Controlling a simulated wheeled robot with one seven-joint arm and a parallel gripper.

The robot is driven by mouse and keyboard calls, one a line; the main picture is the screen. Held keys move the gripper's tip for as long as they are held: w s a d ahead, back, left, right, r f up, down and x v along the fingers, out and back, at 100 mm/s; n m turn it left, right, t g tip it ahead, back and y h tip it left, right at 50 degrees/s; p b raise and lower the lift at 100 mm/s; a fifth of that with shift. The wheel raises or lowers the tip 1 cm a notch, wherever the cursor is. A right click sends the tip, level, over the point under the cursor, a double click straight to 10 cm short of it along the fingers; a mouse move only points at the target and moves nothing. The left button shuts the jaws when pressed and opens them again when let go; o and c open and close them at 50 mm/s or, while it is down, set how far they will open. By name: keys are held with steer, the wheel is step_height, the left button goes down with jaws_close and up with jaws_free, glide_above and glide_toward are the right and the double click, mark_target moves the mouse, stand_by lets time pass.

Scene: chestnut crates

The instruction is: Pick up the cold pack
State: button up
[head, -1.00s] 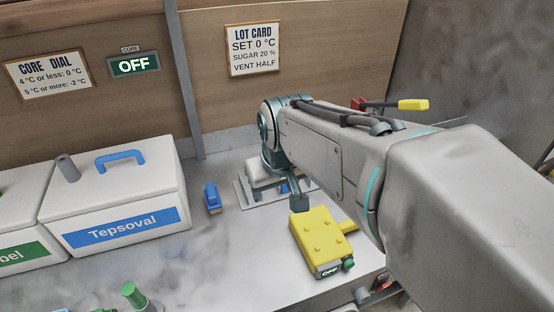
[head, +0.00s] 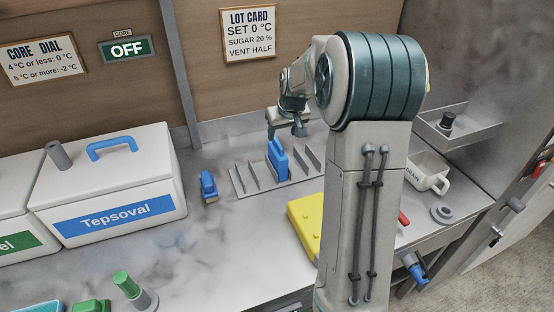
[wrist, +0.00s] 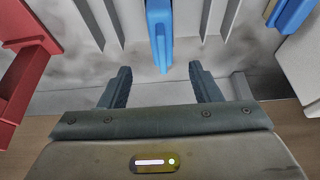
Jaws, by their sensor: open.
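A blue slab with a narrow top, which looks like the cold pack (head: 279,160), stands upright in a slot of the grey metal rack (head: 240,187) on the counter. In the wrist view the blue pack (wrist: 160,30) is centred ahead of my gripper (wrist: 160,88), in line with the gap between the fingers. My gripper is open and empty, its fingertips apart from the pack. In the head view my gripper (head: 286,127) is just behind the pack, partly hidden by my arm.
A small blue brush-like item (head: 209,186) lies left of the rack. A yellow block (head: 306,222) is in front, partly behind my arm. The white Tepsoval box (head: 100,190) stands left. A white labelled bin (head: 428,174) is right. A red object (wrist: 28,60) is at the wrist view's left.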

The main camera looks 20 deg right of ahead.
mark_target(277, 148)
steer(key=x, duration=0.5)
steer(key=shift+w+f+p, duration=0.15)
steer(key=shift+f+p, duration=0.2)
steer(key=shift+p+x, duration=0.9)
steer(key=shift+x, duration=1.75)
steer(key=shift+w+a+r, duration=0.1)
steer(key=shift+w+r, duration=0.05)
jaws_close()
